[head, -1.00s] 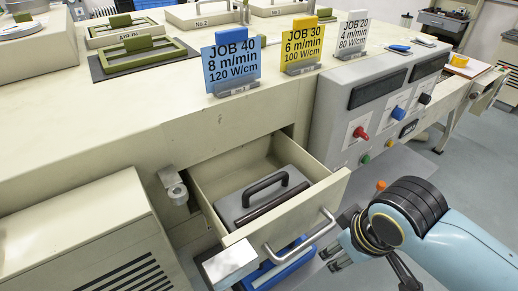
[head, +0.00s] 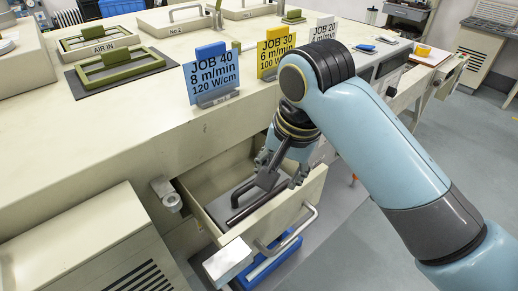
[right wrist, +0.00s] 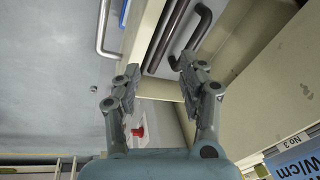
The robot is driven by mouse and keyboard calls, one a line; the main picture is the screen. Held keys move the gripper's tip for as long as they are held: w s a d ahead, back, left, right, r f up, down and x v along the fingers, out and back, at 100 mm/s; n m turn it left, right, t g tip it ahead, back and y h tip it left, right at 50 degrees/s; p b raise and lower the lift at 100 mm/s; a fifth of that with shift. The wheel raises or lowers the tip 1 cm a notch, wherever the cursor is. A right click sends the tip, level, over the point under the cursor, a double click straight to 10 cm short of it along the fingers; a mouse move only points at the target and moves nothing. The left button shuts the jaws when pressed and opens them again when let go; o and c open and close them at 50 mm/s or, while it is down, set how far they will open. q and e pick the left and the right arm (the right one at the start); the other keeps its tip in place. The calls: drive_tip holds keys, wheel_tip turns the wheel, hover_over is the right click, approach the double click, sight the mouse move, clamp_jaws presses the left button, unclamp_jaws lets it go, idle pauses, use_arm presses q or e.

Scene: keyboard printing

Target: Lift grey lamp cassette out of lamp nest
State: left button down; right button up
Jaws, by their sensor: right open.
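The grey lamp cassette (head: 222,206) lies in the open beige drawer-like nest (head: 290,205). Its dark loop handle and dark tube are partly hidden by my right gripper in the head view. My right gripper (head: 276,178) hangs above the cassette from over the nest's right end. In the right wrist view my right gripper (right wrist: 155,72) has its fingers wide apart with nothing between the tips. The cassette's handle (right wrist: 202,25) and tube (right wrist: 165,38) lie beyond the tips, towards the top. My left gripper is not in view.
The nest's metal pull (head: 292,232) sticks out in front, with a blue object (head: 272,262) below. Job cards, including blue JOB 40 (head: 212,75) and yellow JOB 30 (head: 275,52), stand on the machine top. The red knob (right wrist: 138,132) shows in the right wrist view.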

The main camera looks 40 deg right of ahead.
drive_tip(key=w+a+r+m, duration=0.1)
drive_tip(key=w+m, duration=0.4)
drive_tip(key=x, duration=0.6)
drive_tip(key=p+x, duration=0.1)
drive_tip(key=x, duration=0.3)
drive_tip(key=shift+s+a+f, duration=0.15)
drive_tip(key=shift+s+a, duration=0.05)
drive_tip(key=shift+a, duration=0.1)
clamp_jaws()
drive_tip(key=shift+w+r, duration=0.1)
drive_tip(key=shift+r, duration=0.1)
idle(0.4)
drive_tip(key=w+v, duration=0.2)
drive_tip(key=v, duration=0.8)
drive_tip(key=shift+r, duration=0.4)
idle(0.7)
drive_tip(key=shift+w+d+r, duration=0.1)
drive_tip(key=shift+d+r, duration=0.05)
